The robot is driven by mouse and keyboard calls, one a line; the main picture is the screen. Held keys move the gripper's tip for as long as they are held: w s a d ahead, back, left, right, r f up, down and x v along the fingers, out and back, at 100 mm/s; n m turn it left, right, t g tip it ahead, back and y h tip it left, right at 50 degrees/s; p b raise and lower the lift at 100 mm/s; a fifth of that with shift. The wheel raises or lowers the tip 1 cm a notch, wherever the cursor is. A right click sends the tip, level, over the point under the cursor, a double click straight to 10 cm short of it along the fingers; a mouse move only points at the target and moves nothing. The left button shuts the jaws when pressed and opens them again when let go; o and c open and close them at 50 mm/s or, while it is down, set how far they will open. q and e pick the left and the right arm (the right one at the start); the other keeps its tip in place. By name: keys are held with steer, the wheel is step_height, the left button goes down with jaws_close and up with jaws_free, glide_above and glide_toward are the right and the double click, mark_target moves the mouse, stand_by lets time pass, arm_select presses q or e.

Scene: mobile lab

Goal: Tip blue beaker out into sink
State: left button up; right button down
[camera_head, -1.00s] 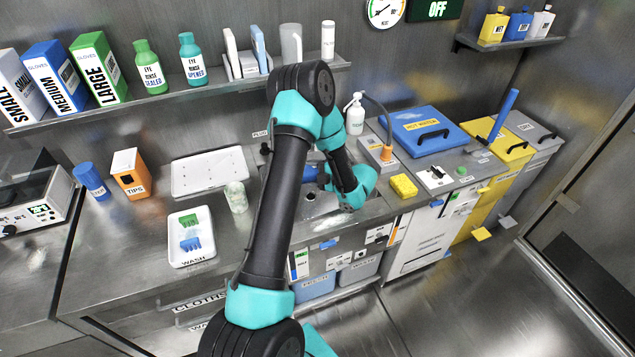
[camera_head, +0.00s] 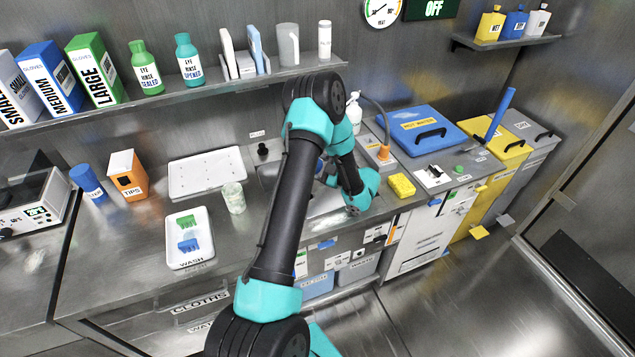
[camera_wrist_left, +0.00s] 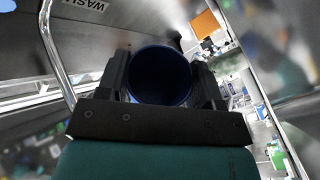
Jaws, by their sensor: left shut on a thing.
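The blue beaker (camera_wrist_left: 160,82) is in the left wrist view, its round dark opening facing the camera between the two fingers. My left gripper (camera_wrist_left: 163,72) is shut on it. What is inside the beaker is too dark to tell. In the head view my arm comes down over the sink (camera_head: 325,204), and its forearm hides most of the gripper and beaker. Only a small blue patch of the beaker (camera_head: 320,168) shows at the sink's back. How far the beaker is tilted cannot be told. My right gripper is not in view.
A clear beaker (camera_head: 233,198) stands left of the sink, near a white wash tray (camera_head: 176,258) and a larger white tray (camera_head: 206,188). A yellow sponge (camera_head: 401,185) and an orange-based hose (camera_head: 384,152) are to the right. A shelf (camera_head: 220,92) runs behind.

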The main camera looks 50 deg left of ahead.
arm_select(q)
steer(key=shift+r+m, duration=0.3)
steer(key=shift+r, duration=0.45)
